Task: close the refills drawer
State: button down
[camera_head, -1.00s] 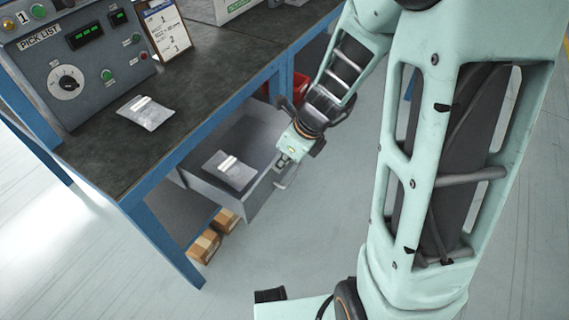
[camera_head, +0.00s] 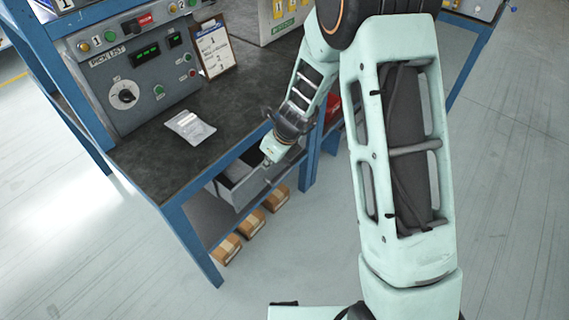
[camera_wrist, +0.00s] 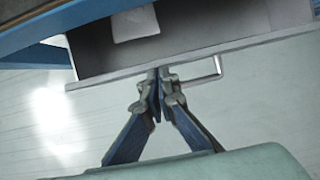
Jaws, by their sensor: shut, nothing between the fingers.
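The grey refills drawer (camera_head: 241,189) sits under the bench top and stands partly open. In the wrist view its front panel (camera_wrist: 200,54) runs across the picture, with a bar handle (camera_wrist: 212,72) on its outer side. A pale packet (camera_wrist: 134,24) lies inside the drawer. My gripper (camera_wrist: 157,75) is shut and empty, with its fingertips at the outside of the front panel, just left of the handle. Whether the tips touch the panel is hard to tell.
The bench (camera_head: 150,165) has blue legs and a dark top. On it are a pick list control box (camera_head: 130,85), a flat packet (camera_head: 190,127) and a clipboard (camera_head: 213,46). Cardboard boxes (camera_head: 252,222) sit low beneath. The floor in front is clear.

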jog(key=shift+w+a+p, duration=0.9)
jog(key=shift+w+a, duration=0.2)
jog(key=shift+a, duration=0.3)
jog(key=shift+d, duration=0.1)
